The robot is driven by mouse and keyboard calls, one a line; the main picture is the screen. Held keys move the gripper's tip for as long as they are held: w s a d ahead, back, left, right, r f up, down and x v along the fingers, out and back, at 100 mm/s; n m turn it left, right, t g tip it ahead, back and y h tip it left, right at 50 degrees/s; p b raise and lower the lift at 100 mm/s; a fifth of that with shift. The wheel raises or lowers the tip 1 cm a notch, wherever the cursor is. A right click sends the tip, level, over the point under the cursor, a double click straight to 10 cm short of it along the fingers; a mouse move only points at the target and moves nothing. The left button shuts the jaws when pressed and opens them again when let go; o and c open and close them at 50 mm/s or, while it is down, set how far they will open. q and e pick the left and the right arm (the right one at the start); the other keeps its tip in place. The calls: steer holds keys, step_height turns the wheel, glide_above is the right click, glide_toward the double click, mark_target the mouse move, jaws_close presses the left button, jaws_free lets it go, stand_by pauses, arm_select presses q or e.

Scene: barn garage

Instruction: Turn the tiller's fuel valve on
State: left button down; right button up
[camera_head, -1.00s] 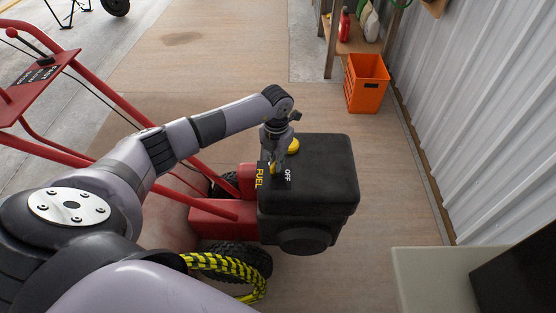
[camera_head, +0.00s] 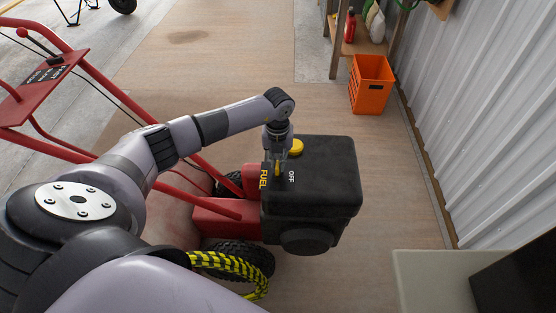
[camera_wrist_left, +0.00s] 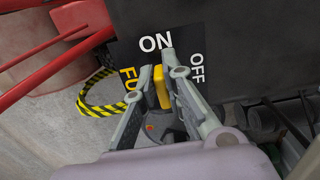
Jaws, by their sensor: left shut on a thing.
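The tiller's black engine (camera_head: 325,180) stands on its red frame in the middle of the head view. Its label reads FUEL and OFF in the head view; the left wrist view also shows ON above the yellow fuel valve lever (camera_wrist_left: 161,88). My left gripper (camera_head: 277,168) points down at the label and its fingers are shut on the lever. In the left wrist view, the fingers (camera_wrist_left: 165,75) lie on both sides of the lever, which points up toward ON. Part of the lever is hidden by the fingers. My right gripper is not in view.
A yellow cap (camera_head: 296,147) sits on the engine just beside my gripper. Red handlebars (camera_head: 150,125) run under my left arm. An orange crate (camera_head: 371,88) stands by the corrugated wall. A pale surface (camera_head: 430,285) is at lower right. Open floor lies behind the engine.

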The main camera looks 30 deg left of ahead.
mark_target(277, 161)
arm_select(q)
steer(key=c, duration=1.7)
jaws_free()
steer(key=shift+r, duration=0.1)
step_height(277, 161, up, 12)
steer(key=shift+f, duration=0.1)
